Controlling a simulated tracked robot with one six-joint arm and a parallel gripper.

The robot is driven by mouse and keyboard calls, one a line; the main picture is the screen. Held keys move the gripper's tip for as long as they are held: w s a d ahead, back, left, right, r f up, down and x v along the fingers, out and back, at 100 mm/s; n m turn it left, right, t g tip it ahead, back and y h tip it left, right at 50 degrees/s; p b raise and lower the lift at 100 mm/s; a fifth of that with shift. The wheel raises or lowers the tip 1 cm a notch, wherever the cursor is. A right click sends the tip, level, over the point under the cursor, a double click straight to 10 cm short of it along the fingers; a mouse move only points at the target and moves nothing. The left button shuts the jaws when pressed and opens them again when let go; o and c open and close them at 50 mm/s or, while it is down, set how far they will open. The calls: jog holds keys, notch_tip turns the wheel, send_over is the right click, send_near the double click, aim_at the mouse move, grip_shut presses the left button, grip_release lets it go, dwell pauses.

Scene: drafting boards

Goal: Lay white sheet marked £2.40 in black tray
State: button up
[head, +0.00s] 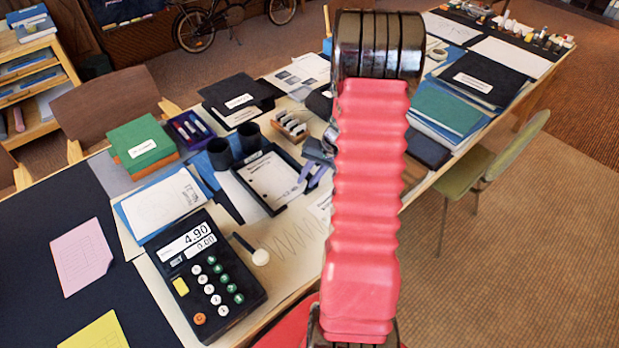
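A black tray (291,201) lies mid-table, left of my arm. A white sheet (268,176) with small print lies inside it. Another white sheet (322,204) with writing lies right of the tray, partly hidden by my red arm. I cannot read £2.40 on either sheet. My gripper (313,174) shows just left of the arm, at the tray's right side; its two pale purple fingers stand apart with nothing visible between them. I cannot tell its height above the table. Its body is partly hidden by the arm.
A black calculator (208,276) reading 4.90 stands at the front left. Two dark cups (220,154) stand beside the tray's far left side. A green box (141,147), a stamp rack (290,127) and black folders (238,99) crowd the back. A pink sheet (82,256) lies far left.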

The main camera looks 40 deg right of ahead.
jog(key=v, duration=1.3)
jog(key=shift+r, duration=0.3)
jog(key=shift+s+d, duration=0.1)
jog(key=shift+d, duration=0.05)
dwell(0.8)
jog(key=s+a+r+n+h, duration=0.1)
jog(key=s+a+r+n, duration=0.2)
jog(key=a, duration=0.9)
jog(key=s+a+r+n+t+h, duration=0.1)
jog(key=s+a+r+n, duration=0.2)
jog(key=a+r, duration=0.5)
jog(key=s+a+r+n+t+h, duration=0.1)
jog(key=s+a+r+n, duration=0.2)
jog(key=a, duration=1.2)
notch_tip(320, 180, up, 3)
jog(key=shift+s+a+r+n, duration=0.2)
jog(key=shift+s+a+n, duration=0.15)
jog(key=shift+s, duration=0.1)
